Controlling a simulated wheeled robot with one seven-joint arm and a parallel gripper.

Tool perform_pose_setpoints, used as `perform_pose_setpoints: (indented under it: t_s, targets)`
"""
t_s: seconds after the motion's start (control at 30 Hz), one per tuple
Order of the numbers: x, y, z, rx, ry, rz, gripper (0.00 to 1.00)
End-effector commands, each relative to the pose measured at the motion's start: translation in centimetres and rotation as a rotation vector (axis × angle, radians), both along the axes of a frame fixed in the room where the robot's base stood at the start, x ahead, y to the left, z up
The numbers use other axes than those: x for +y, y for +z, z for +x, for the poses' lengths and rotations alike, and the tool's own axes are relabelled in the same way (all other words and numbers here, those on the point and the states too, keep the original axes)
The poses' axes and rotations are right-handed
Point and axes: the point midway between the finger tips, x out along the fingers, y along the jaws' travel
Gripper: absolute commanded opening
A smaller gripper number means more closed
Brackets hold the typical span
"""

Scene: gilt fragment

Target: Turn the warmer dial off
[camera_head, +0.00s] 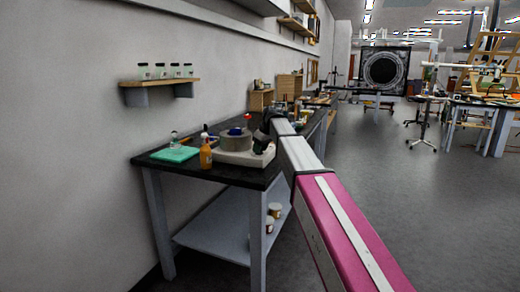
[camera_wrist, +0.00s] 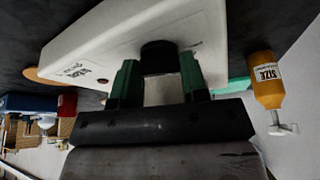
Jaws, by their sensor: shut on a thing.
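The warmer is a white, flat box (camera_head: 235,157) on the black-topped bench in the head view, with a round grey pot (camera_head: 228,141) on top. In the wrist view its white front face (camera_wrist: 105,40) fills the upper middle. The black warmer dial (camera_wrist: 160,56) sticks out from that face. My gripper (camera_wrist: 158,76) has its two green fingers on either side of the dial, shut on it. The dial's marker and its setting cannot be seen. In the head view my arm reaches the warmer's right end, and the dial cannot be made out there.
An orange bottle labelled SIZE (camera_wrist: 268,80) stands close beside the warmer; it also shows in the head view (camera_head: 206,155). A green mat (camera_head: 172,154) lies on the bench (camera_head: 225,174) farther left. A wall shelf (camera_head: 160,83) holds several jars.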

Motion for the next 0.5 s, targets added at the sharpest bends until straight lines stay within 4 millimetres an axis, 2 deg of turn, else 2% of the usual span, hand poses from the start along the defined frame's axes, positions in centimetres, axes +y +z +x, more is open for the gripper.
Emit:
perform_pose_setpoints:
  t_s: [0.5]
  targets:
    - [-0.02,0.01,0.05,0.000,0.071,0.000,0.17]
